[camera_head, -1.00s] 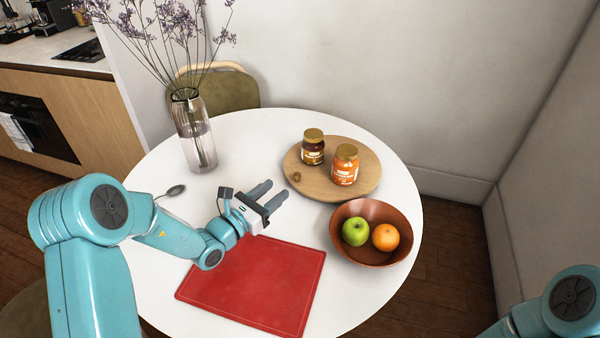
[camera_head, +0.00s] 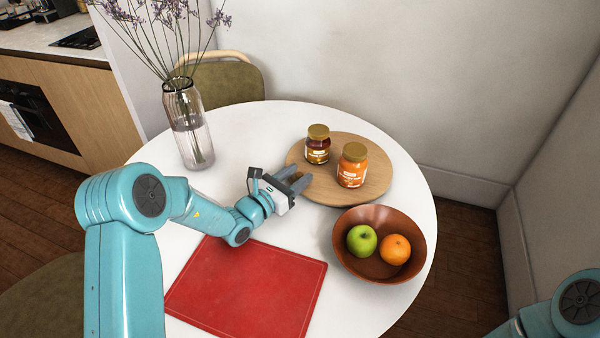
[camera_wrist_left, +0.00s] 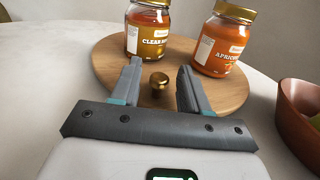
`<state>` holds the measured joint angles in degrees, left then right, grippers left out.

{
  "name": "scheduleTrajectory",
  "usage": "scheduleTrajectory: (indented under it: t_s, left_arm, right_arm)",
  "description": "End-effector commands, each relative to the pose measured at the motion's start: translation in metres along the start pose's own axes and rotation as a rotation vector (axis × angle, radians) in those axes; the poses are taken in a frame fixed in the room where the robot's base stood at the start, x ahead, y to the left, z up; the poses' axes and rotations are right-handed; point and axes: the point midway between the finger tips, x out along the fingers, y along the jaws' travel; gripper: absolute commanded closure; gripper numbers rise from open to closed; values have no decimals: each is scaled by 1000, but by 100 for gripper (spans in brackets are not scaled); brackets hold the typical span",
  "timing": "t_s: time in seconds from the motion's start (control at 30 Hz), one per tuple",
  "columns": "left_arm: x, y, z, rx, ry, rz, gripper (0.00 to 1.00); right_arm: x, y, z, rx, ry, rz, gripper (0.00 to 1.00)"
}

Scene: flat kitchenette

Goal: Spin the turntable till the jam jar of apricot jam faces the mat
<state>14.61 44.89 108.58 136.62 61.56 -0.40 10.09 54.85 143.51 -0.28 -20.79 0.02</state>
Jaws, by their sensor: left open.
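The round wooden turntable (camera_head: 372,190) stands on the white table, bearing two gold-lidded jars. The apricot jam jar (camera_head: 351,170) is orange and stands on the right; its "APRICOT" label shows in the wrist view (camera_wrist_left: 222,42). The darker amber jar (camera_head: 317,148), labelled "CLEAR HO…", stands behind left. A brass knob (camera_wrist_left: 157,83) on the turntable's near edge lies between the open fingers of my left gripper (camera_head: 303,176); contact cannot be told. The fingers hide it in the head view. The red mat (camera_head: 245,290) lies at the front. My right gripper is out of view.
A brown bowl (camera_head: 350,263) with a green apple (camera_head: 362,240) and an orange (camera_head: 396,249) stands close to the turntable, right of my left gripper. A glass vase (camera_head: 188,130) with tall dried flowers stands at the back left.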

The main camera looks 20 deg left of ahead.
Motion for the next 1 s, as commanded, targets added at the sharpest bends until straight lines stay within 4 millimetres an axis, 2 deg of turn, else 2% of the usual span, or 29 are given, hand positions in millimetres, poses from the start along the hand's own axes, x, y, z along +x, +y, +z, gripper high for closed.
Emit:
scheduleTrajectory:
  t_s: [0.1,0.37,0.4,0.53,1.0]
  left_arm:
    - [10,0,0,0,-1,-1,55]
    - [15,0,0,-1,0,0,55]
    - [15,1,0,-1,0,0,58]
    - [16,1,0,-1,0,0,100]
    - [17,7,0,0,-1,-40,100]
  right_arm:
    - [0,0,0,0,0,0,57]
    - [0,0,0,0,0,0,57]
    - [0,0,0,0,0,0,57]
    - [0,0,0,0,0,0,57]
    - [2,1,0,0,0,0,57]
